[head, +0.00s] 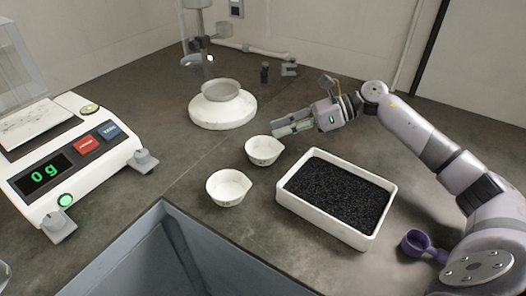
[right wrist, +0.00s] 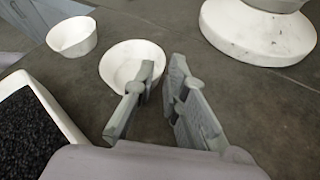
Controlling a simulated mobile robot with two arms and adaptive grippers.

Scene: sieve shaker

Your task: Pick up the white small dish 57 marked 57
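Two small white pouring dishes stand upright on the dark bench: the farther dish (head: 262,150) and the nearer dish (head: 229,187). Dark marks on them are too small to read, so I cannot tell which is 57. My right gripper (head: 291,125) is above the bench, just behind and right of the farther dish. In the right wrist view its fingers (right wrist: 164,72) are apart with nothing between them; the left finger partly covers the closer dish (right wrist: 121,59). The other dish (right wrist: 72,38) stands beyond it. My left gripper is not in view.
A round white base with a bowl (head: 222,110) stands behind. A balance (head: 88,160) reading 0 g is at left. The bench edge lies in front.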

